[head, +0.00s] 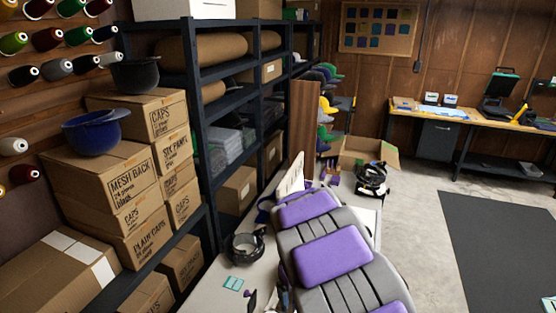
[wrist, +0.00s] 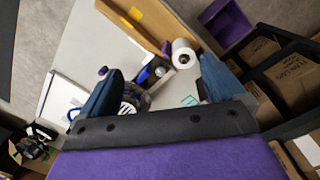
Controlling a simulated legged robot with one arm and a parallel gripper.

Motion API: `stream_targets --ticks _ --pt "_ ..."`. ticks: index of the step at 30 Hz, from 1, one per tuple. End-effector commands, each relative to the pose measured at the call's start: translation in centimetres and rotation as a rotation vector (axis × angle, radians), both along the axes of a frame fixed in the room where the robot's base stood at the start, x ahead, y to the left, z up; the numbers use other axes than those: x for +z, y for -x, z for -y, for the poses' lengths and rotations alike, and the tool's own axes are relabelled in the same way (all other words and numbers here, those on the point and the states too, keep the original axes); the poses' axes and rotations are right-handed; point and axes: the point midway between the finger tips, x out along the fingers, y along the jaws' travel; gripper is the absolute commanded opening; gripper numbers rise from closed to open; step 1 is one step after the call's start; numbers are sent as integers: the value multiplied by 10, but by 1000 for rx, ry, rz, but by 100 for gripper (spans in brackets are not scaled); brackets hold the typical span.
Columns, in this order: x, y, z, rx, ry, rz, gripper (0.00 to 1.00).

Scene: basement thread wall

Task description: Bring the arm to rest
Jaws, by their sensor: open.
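My gripper (wrist: 160,66) shows in the wrist view as two blue fingers spread wide apart, with nothing held between them. It is above a pale worktable (wrist: 88,47). A dark round object (wrist: 137,96) and a blue-and-black item (wrist: 150,73) lie in the gap as seen from the wrist, below the fingers. In the head view, the pale table (head: 213,265) runs along the shelving. My own purple and grey body fills the lower middle, and I cannot make out the gripper there.
On the table are a dark round hoop-like item (head: 245,248) and a teal card (head: 233,283). A white roll (wrist: 184,53) stands by a wooden board (wrist: 150,27). Shelving (head: 203,100) with stacked boxes (head: 115,175) is at left. Open floor (head: 425,235) lies right.

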Motion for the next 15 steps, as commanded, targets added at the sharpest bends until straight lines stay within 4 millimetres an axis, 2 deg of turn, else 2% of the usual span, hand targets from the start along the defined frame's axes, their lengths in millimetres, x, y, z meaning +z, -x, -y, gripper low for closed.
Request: stream_targets --ticks 1,6,15 --pt "17 11 10 -39 4 6 97" --pt "56 56 37 -163 9 -6 97" --pt "106 149 68 -347 -1 -36 97"
